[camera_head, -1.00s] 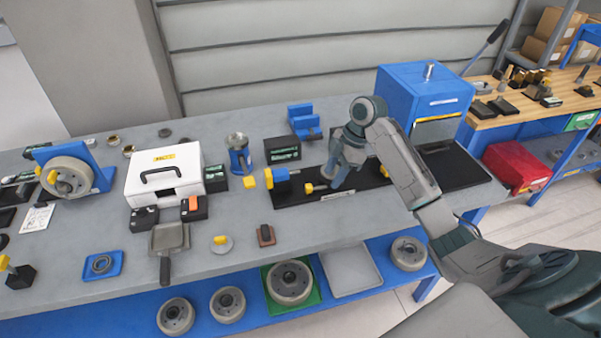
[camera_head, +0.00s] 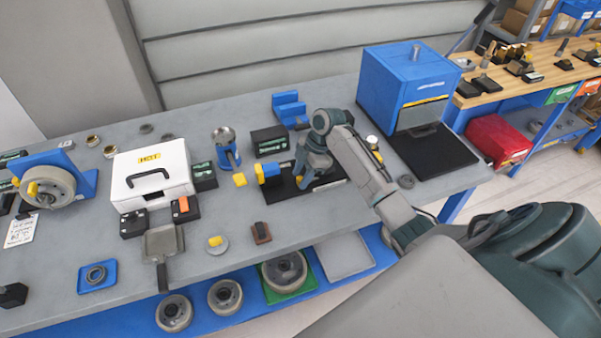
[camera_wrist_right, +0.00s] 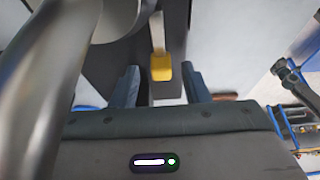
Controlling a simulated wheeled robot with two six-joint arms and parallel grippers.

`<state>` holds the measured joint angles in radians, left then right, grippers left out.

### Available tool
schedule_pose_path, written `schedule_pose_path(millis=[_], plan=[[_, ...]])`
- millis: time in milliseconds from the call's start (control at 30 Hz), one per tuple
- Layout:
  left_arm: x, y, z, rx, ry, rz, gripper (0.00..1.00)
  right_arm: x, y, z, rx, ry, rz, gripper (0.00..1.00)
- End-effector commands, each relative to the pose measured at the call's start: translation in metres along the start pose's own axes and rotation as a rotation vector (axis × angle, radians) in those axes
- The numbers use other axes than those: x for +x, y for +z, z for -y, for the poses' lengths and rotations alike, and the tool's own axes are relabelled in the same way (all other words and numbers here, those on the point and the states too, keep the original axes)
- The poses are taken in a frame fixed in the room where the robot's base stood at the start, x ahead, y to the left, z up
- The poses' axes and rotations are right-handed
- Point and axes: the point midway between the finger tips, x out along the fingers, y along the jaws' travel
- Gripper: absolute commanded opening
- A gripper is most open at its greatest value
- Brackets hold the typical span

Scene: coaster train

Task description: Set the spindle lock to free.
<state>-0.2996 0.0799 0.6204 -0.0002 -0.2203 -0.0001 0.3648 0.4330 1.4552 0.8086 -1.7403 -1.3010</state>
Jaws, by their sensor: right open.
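A black-based fixture (camera_head: 285,192) stands on the bench with a blue block (camera_head: 268,170) at its left end. In the right wrist view a pale lever with a yellow tip (camera_wrist_right: 161,68) stands between my fingers; it appears to be the spindle lock. In the head view a small yellow part (camera_head: 299,180) shows beside the gripper. My right gripper (camera_head: 304,184) is low over the fixture. Its two blue-grey fingers (camera_wrist_right: 160,84) are apart, one on each side of the yellow tip, with no clear contact. The arm hides the fixture's right part. My left gripper is out of view.
A blue cabinet (camera_head: 405,80) with a black plate stands to the right. Bare bench lies in front of the fixture.

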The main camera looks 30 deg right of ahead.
Motion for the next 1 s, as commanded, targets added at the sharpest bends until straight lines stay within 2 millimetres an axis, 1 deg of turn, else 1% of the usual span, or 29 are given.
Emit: schedule_pose_path(millis=[133,367,400,567,600,800,867,1000], plan=[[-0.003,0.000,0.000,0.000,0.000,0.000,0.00,0.008,-0.001,0.000,0.001,-0.001,0.000,0.42],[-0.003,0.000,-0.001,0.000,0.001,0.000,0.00,0.009,0.000,0.000,0.000,0.000,0.000,0.42],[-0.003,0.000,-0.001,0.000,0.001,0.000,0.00,0.009,0.000,0.000,0.000,0.000,0.000,0.40],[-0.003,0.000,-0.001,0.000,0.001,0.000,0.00,0.009,0.000,0.000,0.000,0.000,0.000,0.08],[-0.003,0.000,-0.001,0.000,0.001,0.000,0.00,0.009,0.000,0.000,0.000,0.000,0.000,0.01],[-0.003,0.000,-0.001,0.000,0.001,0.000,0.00,0.009,-0.002,0.000,0.000,0.000,0.000,0.00],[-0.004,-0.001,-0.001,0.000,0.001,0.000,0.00,0.010,-0.006,0.000,-0.001,0.000,-0.001,0.00],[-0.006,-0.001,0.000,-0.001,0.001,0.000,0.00,0.016,-0.021,0.000,-0.001,0.000,-0.003,0.00]])
